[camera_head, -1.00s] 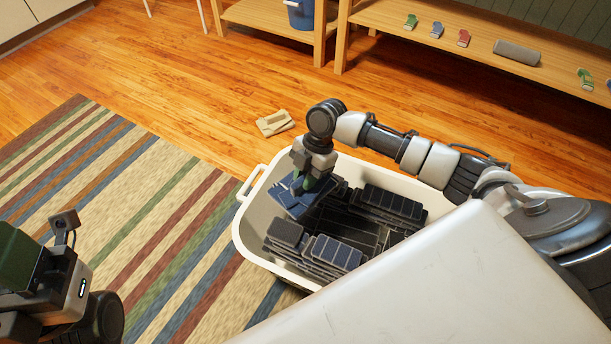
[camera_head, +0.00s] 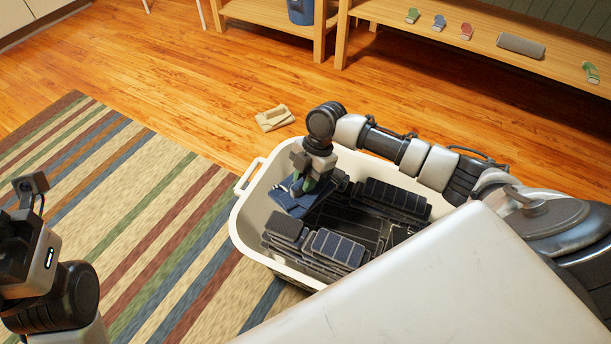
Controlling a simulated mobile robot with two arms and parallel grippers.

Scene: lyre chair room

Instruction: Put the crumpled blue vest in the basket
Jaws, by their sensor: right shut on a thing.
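The white basket (camera_head: 248,222) stands on the floor in front of me, with several dark ribbed, folded-looking pieces in it. My right gripper (camera_head: 303,187) points down over the basket's left inner part. It is shut on a blue flat-looking piece, which I take to be the blue vest (camera_head: 287,199). The vest is inside the rim's outline; I cannot tell whether it touches the pieces below. My left arm shows at the left edge, well away from the basket, and its fingertips are out of frame.
A striped rug (camera_head: 150,215) lies left of the basket. A small beige object (camera_head: 272,118) lies on the wooden floor behind it. A wooden shelf (camera_head: 480,50) with small coloured items and a grey roll (camera_head: 520,46) stands at the back. A blue bucket (camera_head: 301,11) is at the top.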

